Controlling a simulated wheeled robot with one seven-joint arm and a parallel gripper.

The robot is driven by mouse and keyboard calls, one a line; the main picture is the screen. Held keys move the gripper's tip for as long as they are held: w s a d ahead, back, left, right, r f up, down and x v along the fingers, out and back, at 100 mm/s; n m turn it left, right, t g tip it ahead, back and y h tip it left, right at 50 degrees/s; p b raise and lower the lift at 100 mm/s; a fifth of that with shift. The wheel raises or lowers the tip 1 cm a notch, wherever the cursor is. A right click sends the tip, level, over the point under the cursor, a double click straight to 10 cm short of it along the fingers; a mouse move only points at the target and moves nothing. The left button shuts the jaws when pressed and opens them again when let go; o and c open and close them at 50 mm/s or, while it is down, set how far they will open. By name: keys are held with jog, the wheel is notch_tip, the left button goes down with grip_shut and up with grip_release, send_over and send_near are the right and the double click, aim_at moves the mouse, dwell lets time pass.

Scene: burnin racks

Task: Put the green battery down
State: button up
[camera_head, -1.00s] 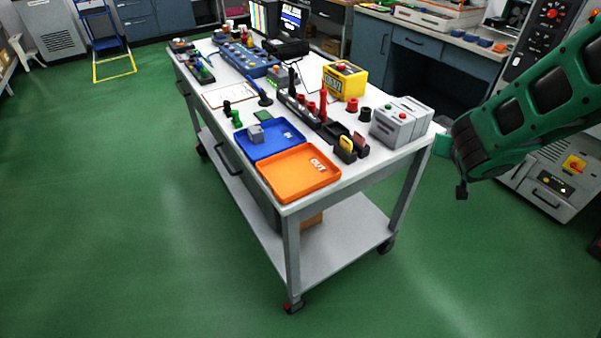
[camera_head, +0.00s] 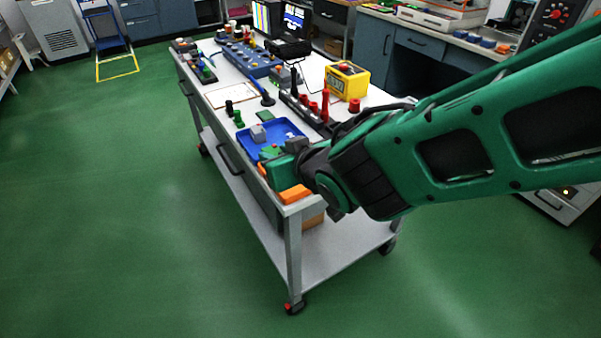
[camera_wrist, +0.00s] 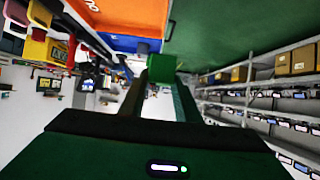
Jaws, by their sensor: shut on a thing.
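The green battery (camera_wrist: 160,70) is a small green block between the two fingers of my gripper (camera_wrist: 160,82) in the wrist view. The fingers are shut on it. In the head view my gripper (camera_head: 275,155) is over the near end of the workbench, above the border of the blue tray (camera_head: 243,143) and the orange OUT tray (camera_head: 295,193). My arm hides most of the orange tray. The orange tray (camera_wrist: 120,15) also shows at the top of the wrist view, with the blue tray (camera_wrist: 125,43) below it. Battery and tray look apart in the wrist view.
A grey block (camera_head: 258,133) lies in the blue tray. A black and a green cylinder (camera_head: 238,118) stand beside it. A rack with red parts (camera_head: 313,108) and a yellow box (camera_head: 346,80) stand farther right. A clipboard (camera_head: 228,95) lies behind. Green floor is free at left.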

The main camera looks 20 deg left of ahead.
jog(key=shift+s+a, duration=0.15)
jog(key=w+d+f, duration=0.1)
jog(key=w+f, duration=0.1)
jog(key=w, duration=0.1)
jog(key=w+d+f, duration=0.1)
jog(key=w+f, duration=0.1)
jog(key=w, duration=0.2)
jog(key=w+f, duration=0.3)
jog(key=w, duration=0.1)
jog(key=shift+d, duration=0.4)
jog(key=shift+f, duration=1.95)
jog(key=o, duration=1.2)
jog(key=shift+f, duration=0.1)
jog(key=shift+c, duration=0.2)
jog(key=v, duration=1.2)
